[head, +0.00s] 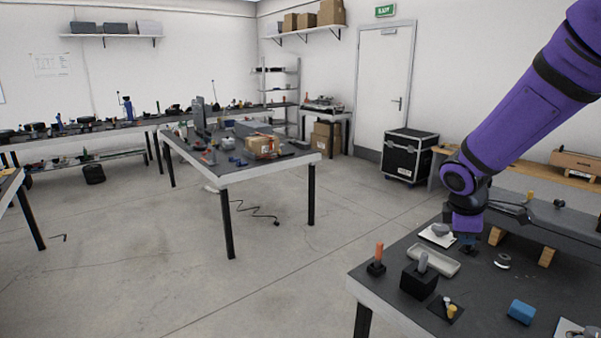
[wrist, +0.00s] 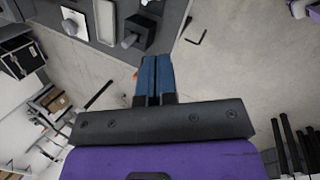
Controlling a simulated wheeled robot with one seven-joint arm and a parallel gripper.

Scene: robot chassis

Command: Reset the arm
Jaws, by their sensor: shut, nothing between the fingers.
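My purple arm (head: 535,105) reaches in from the upper right in the head view, over the near right workbench (head: 395,275). My gripper (head: 467,243) hangs at its lower end with blue fingers, partly blending into the bench behind. In the wrist view the two blue fingers of my gripper (wrist: 155,70) lie side by side, shut with nothing between them. They show against the grey floor and the bench edge.
Around the gripper on the bench are a pale tray (head: 433,260), a black block with a grey peg (head: 418,281), an orange-handled tool (head: 378,258) and a blue block (head: 521,311). A second table (head: 190,157) stands further back. Open floor (head: 300,275) lies between.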

